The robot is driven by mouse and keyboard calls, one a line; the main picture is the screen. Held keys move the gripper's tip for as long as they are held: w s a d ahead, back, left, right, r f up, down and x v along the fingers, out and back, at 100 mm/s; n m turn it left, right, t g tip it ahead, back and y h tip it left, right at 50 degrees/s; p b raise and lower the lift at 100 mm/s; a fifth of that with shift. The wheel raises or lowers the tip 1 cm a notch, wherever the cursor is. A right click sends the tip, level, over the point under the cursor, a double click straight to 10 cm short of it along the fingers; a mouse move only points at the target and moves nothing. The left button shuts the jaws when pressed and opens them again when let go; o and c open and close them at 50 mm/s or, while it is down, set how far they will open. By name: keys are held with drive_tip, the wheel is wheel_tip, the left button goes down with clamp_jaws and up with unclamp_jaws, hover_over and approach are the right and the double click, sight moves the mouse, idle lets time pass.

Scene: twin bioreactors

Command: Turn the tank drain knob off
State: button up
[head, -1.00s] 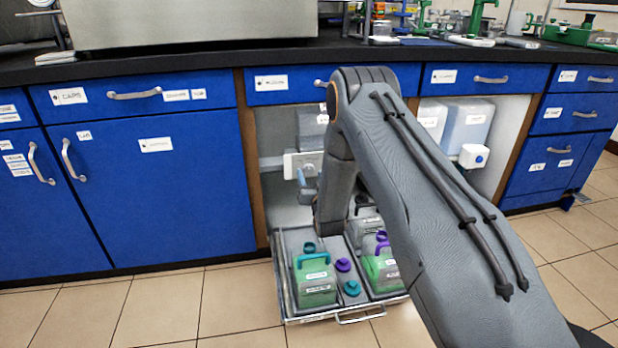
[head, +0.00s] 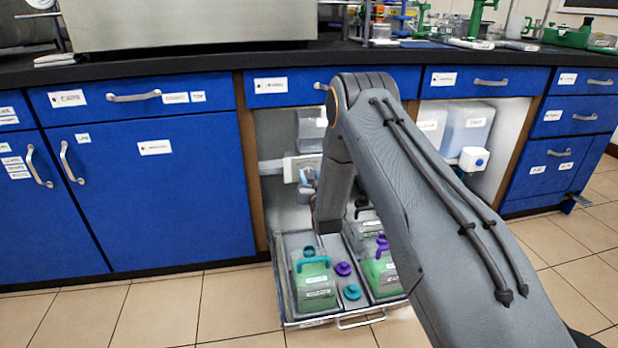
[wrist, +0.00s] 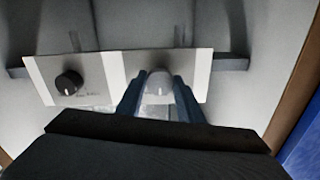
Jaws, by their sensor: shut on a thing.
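Inside the open cabinet, a pale control panel (wrist: 112,74) is fixed to a horizontal rail and also shows in the head view (head: 291,168). It bears a black knob (wrist: 68,82) on the left, with small lettering I cannot read, and a light grey knob (wrist: 158,82) on the right. My gripper (wrist: 159,92) has its two blue-grey fingers on either side of the light grey knob and is shut on it. The black knob is untouched. In the head view my gripper (head: 307,180) is small and partly hidden by my arm.
A pulled-out tray (head: 290,322) holds a green jug with a teal handle (head: 314,283), another with a purple handle (head: 381,272), and loose caps. A white box (head: 473,159) hangs at the right. A wooden cabinet post (wrist: 308,88) stands right of my gripper. Blue cabinets flank the opening.

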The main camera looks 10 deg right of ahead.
drive_tip(key=n+p, duration=0.2)
drive_tip(key=n, duration=0.1)
drive_tip(key=shift+r+n, duration=0.1)
drive_tip(key=shift+n, duration=0.2)
drive_tip(key=n+p, duration=0.1)
drive_tip(key=n, duration=0.3)
drive_tip(key=shift+n+p, duration=0.3)
drive_tip(key=shift+n, duration=0.4)
drive_tip(key=o, duration=1.1)
drive_tip(key=shift+s+p, duration=1.3)
drive_tip(key=shift+s, duration=2.65)
